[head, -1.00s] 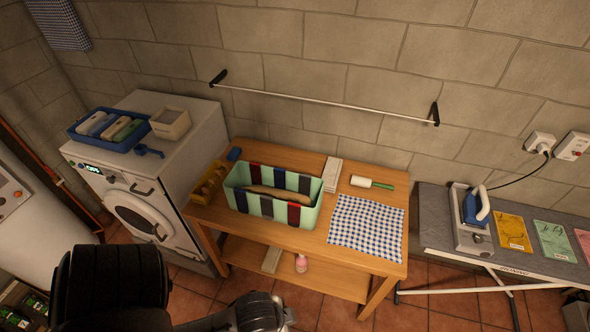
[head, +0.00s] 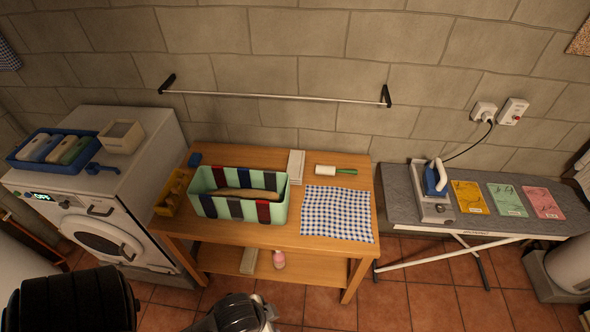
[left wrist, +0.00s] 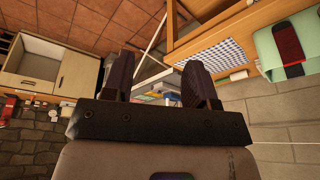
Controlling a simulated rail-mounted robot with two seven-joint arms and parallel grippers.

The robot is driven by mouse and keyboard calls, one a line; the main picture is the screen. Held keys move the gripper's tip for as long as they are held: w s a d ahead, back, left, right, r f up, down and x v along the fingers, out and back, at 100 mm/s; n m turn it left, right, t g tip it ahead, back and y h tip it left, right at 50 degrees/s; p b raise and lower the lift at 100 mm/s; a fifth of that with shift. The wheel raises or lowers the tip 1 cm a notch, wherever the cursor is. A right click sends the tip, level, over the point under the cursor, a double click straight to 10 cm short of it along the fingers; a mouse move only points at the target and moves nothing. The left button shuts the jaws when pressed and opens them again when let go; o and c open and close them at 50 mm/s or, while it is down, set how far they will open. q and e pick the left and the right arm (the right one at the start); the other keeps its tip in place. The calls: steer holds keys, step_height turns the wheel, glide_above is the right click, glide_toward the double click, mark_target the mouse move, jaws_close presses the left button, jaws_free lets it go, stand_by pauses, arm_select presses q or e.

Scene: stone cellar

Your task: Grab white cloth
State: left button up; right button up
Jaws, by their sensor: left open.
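A folded white cloth (head: 296,166) lies on the wooden table (head: 225,158), near its back edge, between the striped basket and a white roller. A blue-and-white checked cloth (head: 337,213) lies flat at the table's right end; it also shows in the left wrist view (left wrist: 215,58). My left gripper (left wrist: 160,60) is open in the left wrist view, with nothing between its fingers, away from the table. Its fingers are not clearly visible in the head view. My right gripper is not in view.
A mint striped basket (head: 240,195) and a yellow caddy (head: 172,192) stand on the table. The white roller (head: 326,171) has a green handle. A washing machine (head: 100,190) stands left, an ironing board (head: 400,195) with an iron (head: 434,180) right. A rail (head: 280,97) crosses the wall.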

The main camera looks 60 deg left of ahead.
arm_select(q)
steer(key=shift+o, duration=0.2)
steer(key=shift+d, duration=0.2)
steer(key=shift+o, duration=0.7)
steer(key=o, duration=0.7)
steer(key=shift+a, duration=0.2)
